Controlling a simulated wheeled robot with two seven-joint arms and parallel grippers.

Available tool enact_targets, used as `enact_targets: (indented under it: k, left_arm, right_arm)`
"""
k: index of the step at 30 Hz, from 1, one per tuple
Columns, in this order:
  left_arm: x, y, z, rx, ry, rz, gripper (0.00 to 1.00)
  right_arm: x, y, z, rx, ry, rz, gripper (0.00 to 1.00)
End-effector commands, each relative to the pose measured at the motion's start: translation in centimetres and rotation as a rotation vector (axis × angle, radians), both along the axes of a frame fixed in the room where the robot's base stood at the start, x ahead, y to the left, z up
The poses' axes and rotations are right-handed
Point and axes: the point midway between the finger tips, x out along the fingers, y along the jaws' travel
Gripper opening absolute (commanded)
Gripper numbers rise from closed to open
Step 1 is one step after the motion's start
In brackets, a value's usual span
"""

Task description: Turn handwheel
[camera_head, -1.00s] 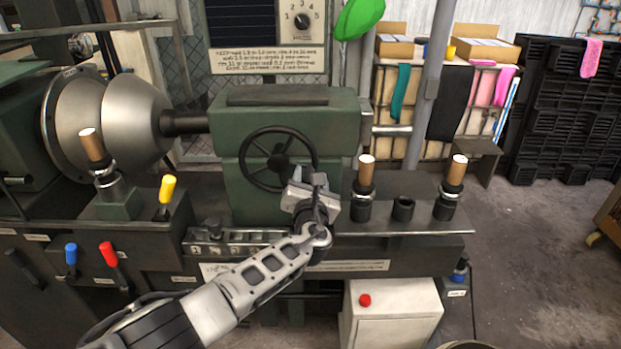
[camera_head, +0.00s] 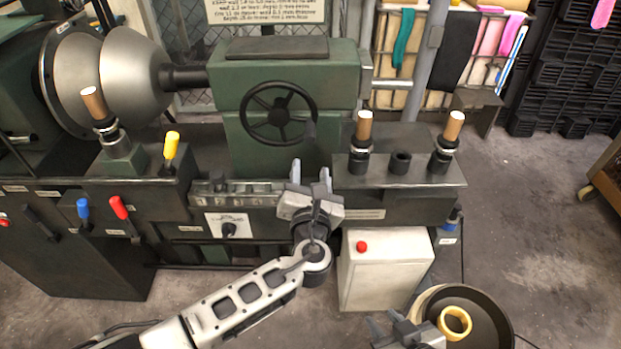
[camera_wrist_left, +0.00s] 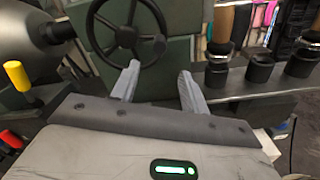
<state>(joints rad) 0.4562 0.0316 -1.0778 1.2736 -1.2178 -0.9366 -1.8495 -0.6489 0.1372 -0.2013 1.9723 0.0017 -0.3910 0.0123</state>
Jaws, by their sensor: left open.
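The handwheel (camera_head: 279,113) is a dark spoked wheel on the front of the green tailstock. A dark knob shows at its lower right rim. It also shows in the left wrist view (camera_wrist_left: 127,38), at the top, beyond the fingers. My left gripper (camera_head: 311,170) is open and empty, below and slightly right of the wheel, apart from it. Its two spread fingers show in the left wrist view (camera_wrist_left: 160,72), pointing up toward the wheel's lower right. My right gripper (camera_head: 388,320) is at the bottom edge, far from the wheel, with its finger tips apart; part of it is cut off.
Wooden-topped tool holders (camera_head: 361,143) stand on the bench right of the tailstock. Yellow (camera_head: 171,147), blue (camera_head: 84,209) and red (camera_head: 119,208) levers stick out at left. A white box (camera_head: 385,270) with a red button stands below. A round dark bowl (camera_head: 478,318) is at bottom right.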

Motion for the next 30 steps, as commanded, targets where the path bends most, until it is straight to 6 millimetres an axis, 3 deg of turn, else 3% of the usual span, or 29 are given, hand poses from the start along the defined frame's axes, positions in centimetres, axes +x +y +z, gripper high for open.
enact_targets:
  k: [7, 23, 26, 30]
  left_arm:
    - [-2.3, 0.1, -0.1, 0.001, 0.001, 0.000, 0.45]
    - [-2.5, 0.2, -0.2, -0.010, 0.006, 0.001, 0.45]
    - [-3.1, 1.0, -1.6, -0.120, 0.072, 0.018, 0.45]
    - [-5.8, 3.8, -6.6, -0.577, 0.304, 0.124, 0.45]
  right_arm:
    - [0.0, -0.1, 0.1, -0.001, 0.000, -0.001, 0.32]
    - [-0.2, 0.1, -0.1, 0.002, 0.006, 0.001, 0.32]
    - [-0.3, 0.2, -0.1, 0.003, 0.008, 0.003, 0.32]
    - [-0.3, 0.2, 0.0, 0.003, 0.008, 0.003, 0.32]
